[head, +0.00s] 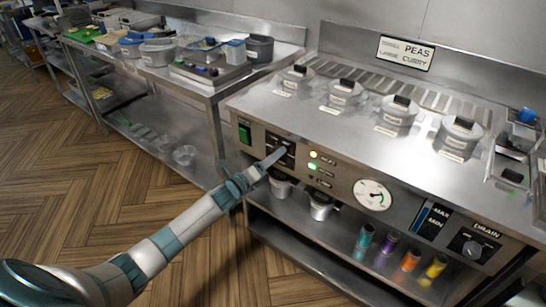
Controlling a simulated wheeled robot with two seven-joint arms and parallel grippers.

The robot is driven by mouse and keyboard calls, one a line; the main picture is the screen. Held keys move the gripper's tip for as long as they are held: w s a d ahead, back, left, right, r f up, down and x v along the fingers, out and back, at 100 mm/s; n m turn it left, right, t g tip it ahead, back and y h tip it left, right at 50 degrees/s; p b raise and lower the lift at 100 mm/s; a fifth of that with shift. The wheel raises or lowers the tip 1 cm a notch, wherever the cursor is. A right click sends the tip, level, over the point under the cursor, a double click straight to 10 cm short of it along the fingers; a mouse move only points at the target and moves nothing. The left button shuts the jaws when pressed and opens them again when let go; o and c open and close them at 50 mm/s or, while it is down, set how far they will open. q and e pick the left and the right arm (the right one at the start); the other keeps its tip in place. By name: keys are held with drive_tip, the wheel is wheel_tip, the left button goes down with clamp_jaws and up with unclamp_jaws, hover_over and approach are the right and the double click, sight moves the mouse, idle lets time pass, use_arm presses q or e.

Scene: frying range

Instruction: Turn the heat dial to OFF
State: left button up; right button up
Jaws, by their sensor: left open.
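My left arm reaches in from the lower left to the front panel of the steel range. My left gripper (276,157) is open at a dark square plate (290,160) on the panel, left of the indicator lights. The gripper covers much of this plate, so a heat dial there and its pointer setting cannot be made out. I cannot tell whether the fingers are around the dial or touching it. My right gripper is not in view.
A green switch (245,133) is left of the plate. Lit indicator lights (313,155), a round gauge (372,194) and a drain knob (472,249) are to the right. Lidded pots (345,93) sit in the top. Colored bottles (410,260) stand on the shelf below.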

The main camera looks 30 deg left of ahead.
use_arm(q)
drive_tip(key=shift+w, duration=0.2)
drive_tip(key=c, duration=1)
drive_tip(key=shift+c, duration=0.2)
